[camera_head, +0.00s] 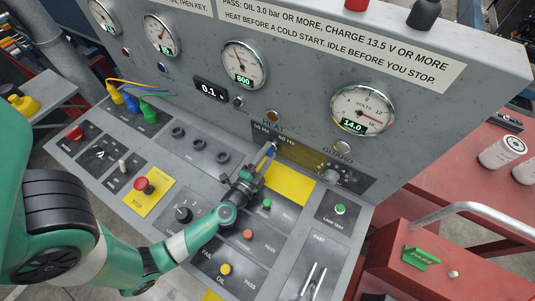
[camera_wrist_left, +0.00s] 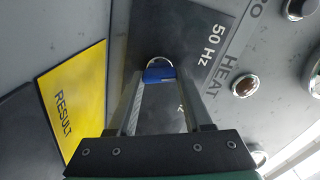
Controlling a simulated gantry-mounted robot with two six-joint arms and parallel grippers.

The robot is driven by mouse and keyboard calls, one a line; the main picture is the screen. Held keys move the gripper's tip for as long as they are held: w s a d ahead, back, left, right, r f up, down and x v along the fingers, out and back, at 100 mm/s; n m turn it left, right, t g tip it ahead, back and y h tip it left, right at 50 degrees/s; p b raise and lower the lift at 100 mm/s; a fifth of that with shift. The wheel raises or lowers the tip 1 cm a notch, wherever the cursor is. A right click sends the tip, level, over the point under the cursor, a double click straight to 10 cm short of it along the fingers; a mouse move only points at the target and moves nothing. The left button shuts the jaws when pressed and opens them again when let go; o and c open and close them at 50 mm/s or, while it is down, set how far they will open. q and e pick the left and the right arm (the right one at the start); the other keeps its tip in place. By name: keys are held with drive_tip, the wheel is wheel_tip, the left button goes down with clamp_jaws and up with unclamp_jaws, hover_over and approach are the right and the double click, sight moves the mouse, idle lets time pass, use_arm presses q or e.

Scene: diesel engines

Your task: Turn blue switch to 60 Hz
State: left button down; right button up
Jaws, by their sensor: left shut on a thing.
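The blue switch (camera_head: 271,149) sits on the upright panel face below the gauges, next to the small 50 Hz and 60 Hz labels (camera_head: 286,142). My left gripper (camera_head: 268,156) reaches it from below. In the left wrist view the blue switch (camera_wrist_left: 159,74) lies between the two fingertips of my left gripper (camera_wrist_left: 160,80), which is shut on it. The 50 Hz label (camera_wrist_left: 215,46) is readable there; another label is mostly hidden behind a finger. The exact pointing of the switch is hard to tell. My right gripper is not in view.
A yellow plate (camera_head: 290,184) lies beside my left wrist; the wrist view shows a yellow RESULT plate (camera_wrist_left: 66,98). A red stop button (camera_head: 143,186) and several knobs and buttons cover the sloped desk. Gauges (camera_head: 243,66) stand above. A red cabinet (camera_head: 440,255) is at right.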

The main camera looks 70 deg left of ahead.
use_arm(q)
drive_tip(key=m, duration=0.5)
drive_tip(key=shift+m, duration=0.3)
drive_tip(key=m, duration=0.5)
drive_tip(key=shift+f, duration=0.15)
idle(0.3)
drive_tip(key=shift+c, duration=1.6)
unclamp_jaws()
drive_tip(key=shift+s, duration=0.1)
drive_tip(key=shift+m, duration=0.3)
drive_tip(key=b+v, duration=0.1)
drive_tip(key=v, duration=0.8)
drive_tip(key=shift+s+d, duration=0.2)
drive_tip(key=shift+d, duration=0.1)
drive_tip(key=shift+v, duration=0.9)
